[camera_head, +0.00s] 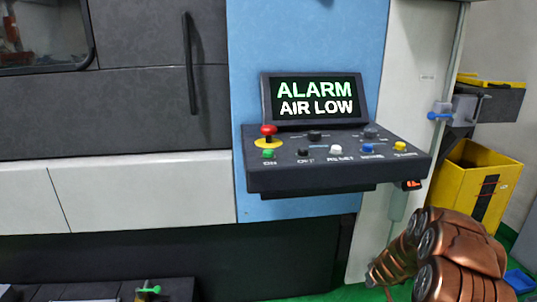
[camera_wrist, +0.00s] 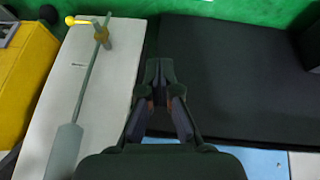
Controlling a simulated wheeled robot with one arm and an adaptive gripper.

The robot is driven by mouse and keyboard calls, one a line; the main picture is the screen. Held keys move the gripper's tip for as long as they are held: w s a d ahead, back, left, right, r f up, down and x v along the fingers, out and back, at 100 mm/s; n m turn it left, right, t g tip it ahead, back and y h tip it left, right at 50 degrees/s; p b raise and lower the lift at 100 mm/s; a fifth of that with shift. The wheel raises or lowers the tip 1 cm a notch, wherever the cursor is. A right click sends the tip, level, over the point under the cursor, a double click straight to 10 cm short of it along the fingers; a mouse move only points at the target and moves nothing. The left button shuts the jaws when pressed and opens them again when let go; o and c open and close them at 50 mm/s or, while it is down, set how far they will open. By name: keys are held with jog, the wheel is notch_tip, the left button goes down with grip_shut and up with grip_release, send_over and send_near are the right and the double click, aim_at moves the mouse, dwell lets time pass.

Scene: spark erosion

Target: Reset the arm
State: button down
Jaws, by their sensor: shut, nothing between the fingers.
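My gripper (camera_wrist: 160,78) shows in the wrist view, pointing up the picture from the bottom middle. Its fingers come together at the tips, shut with nothing between them. It hangs in front of the border between a white panel (camera_wrist: 75,95) and a black panel (camera_wrist: 225,75), touching neither as far as I can see. My copper-coloured arm (camera_head: 450,255) fills the lower right of the head view. The gripper itself does not show there.
A control console (camera_head: 335,170) juts out from the machine, its screen (camera_head: 316,97) reading "ALARM AIR LOW". A yellow bin (camera_head: 470,180) stands right, behind my arm. A grey cylinder with a rod (camera_wrist: 65,150) runs along the white panel. Green floor (camera_wrist: 230,12) lies beyond.

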jog(key=s+a+r+g+y, duration=0.2)
jog(key=s+a+r, duration=0.5)
jog(key=a+r, duration=0.2)
jog(key=s+a+r+g+y, duration=0.1)
jog(key=s+a+r+y, duration=0.1)
jog(key=s+a+r, duration=0.7)
jog(key=s+r+m+g+h, duration=0.1)
jog(key=s+r+g+h, duration=0.2)
jog(key=s, duration=1.3)
jog(key=s+r+m+g, duration=0.1)
jog(key=s+r+g, duration=0.3)
jog(key=s, duration=1.2)
notch_tip(320, 180, up, 17)
jog(key=t+p, duration=0.2)
jog(key=p, duration=1.2)
jog(key=shift+w+r+p, duration=0.2)
jog(key=shift+p, duration=0.2)
